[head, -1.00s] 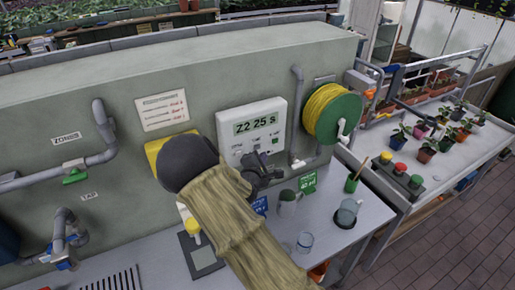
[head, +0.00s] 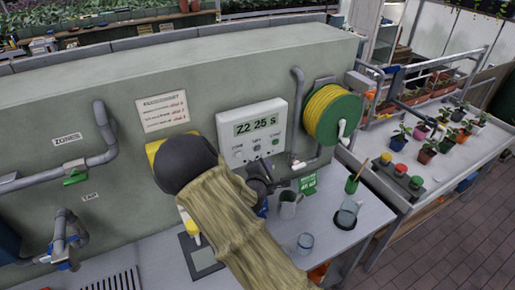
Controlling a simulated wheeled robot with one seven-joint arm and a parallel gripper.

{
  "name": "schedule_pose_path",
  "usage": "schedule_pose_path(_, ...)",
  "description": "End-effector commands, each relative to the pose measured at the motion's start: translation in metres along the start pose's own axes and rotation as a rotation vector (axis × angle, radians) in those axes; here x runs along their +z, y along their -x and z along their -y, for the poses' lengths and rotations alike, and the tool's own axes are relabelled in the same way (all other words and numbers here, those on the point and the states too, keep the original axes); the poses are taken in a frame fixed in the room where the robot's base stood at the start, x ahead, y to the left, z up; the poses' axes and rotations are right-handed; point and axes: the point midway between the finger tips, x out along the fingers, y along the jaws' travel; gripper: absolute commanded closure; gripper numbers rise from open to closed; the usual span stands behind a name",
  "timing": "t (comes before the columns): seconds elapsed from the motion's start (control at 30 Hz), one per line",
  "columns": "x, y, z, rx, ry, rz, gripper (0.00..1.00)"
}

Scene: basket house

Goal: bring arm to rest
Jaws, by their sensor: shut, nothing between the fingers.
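My gripper (head: 266,186) is dark and shows at the end of my sleeved arm, low in front of the white control box (head: 253,133) on the green-grey wall. The box's display reads "Z2 25 S", with small buttons below it. My gripper is empty, and its fingers are small and partly hidden behind my arm. I cannot tell whether it touches the box. A grey mug (head: 289,206) stands on the counter just right of my gripper.
A glass (head: 305,242), a green card (head: 308,184) and a grey pot (head: 347,213) stand on the grey counter (head: 328,236). A yellow hose reel (head: 332,114) hangs on the wall at right. Pipes (head: 85,165) stick out at left. The floor at right is clear.

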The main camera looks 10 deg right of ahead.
Motion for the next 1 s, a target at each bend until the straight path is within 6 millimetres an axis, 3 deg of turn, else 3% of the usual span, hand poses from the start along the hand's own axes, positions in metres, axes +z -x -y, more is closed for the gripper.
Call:
schedule_pose_path(0.27, 0.001, 0.0, 0.007, -0.034, -0.051, -0.014, 1.0)
schedule_pose_path(0.47, 0.003, 0.01, 0.04, -0.237, -0.358, -0.093, 1.0)
schedule_pose_path(0.67, 0.003, 0.045, 0.07, -0.526, -0.762, -0.156, 1.0)
schedule_pose_path(1.0, 0.022, 0.135, 0.098, -0.973, -1.27, -0.084, 1.0)
